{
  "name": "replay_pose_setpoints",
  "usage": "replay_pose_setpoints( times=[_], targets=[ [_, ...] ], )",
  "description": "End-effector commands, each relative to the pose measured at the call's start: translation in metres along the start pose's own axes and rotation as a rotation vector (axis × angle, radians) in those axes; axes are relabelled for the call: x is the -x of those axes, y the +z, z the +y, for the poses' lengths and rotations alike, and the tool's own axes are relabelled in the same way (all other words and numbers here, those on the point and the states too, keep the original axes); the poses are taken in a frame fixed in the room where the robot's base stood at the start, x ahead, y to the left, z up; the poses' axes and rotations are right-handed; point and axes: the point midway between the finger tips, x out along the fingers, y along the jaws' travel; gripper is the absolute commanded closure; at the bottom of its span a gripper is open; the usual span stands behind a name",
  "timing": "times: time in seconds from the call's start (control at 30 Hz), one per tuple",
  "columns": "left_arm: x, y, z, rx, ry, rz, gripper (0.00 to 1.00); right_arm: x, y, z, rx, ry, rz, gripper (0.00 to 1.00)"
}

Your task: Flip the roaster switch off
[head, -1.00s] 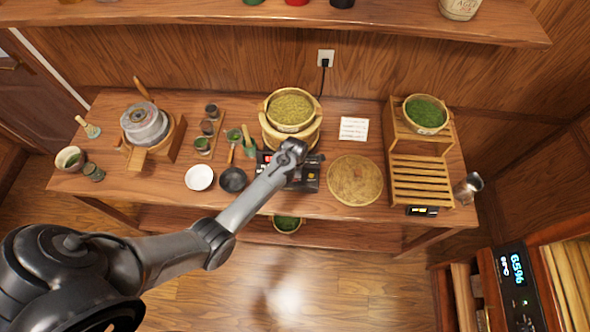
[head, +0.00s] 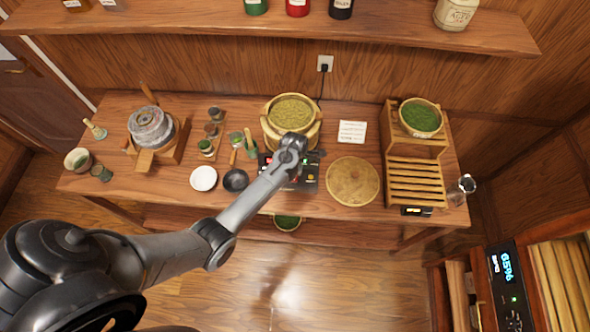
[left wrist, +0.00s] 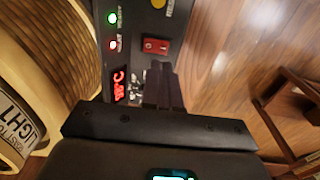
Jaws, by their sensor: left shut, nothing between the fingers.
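The roaster (head: 292,108), a round wooden drum with yellow-green leaves on top, stands at the table's back middle. Its black control box (head: 310,177) is in front, partly hidden by my left arm. In the left wrist view the panel (left wrist: 142,25) carries a red rocker switch (left wrist: 155,46), a lit green lamp (left wrist: 111,17), a lit red lamp (left wrist: 112,44) and a red °C display (left wrist: 118,85). My left gripper (left wrist: 164,80) is shut and empty, its fingertips just below the switch in that view. I cannot tell whether they touch the panel. My right gripper is out of view.
A round woven tray (head: 353,182) lies right of the control box. A small dark pan (head: 235,181) and a white dish (head: 203,178) lie left of it. A wooden rack (head: 413,185) with a green-filled bowl stands at the right. A stone mill (head: 151,127) stands at the left.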

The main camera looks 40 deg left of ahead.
Motion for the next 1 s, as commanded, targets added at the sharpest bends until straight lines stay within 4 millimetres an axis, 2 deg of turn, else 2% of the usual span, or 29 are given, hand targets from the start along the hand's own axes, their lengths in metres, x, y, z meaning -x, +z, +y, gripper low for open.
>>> replay_pose_setpoints(
  times=[0.2,0.4,0.6,1.0],
  targets=[
    [0.040,-0.001,-0.002,-0.001,0.002,0.001,1.00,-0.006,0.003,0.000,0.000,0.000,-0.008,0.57],
    [0.064,-0.001,-0.002,0.000,0.001,0.002,1.00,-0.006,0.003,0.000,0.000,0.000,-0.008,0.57],
    [0.072,-0.001,-0.004,-0.001,-0.002,0.001,1.00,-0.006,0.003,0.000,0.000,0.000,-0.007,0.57],
    [0.072,-0.002,-0.005,0.000,0.002,0.003,1.00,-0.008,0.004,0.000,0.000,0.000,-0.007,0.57]
  ],
)
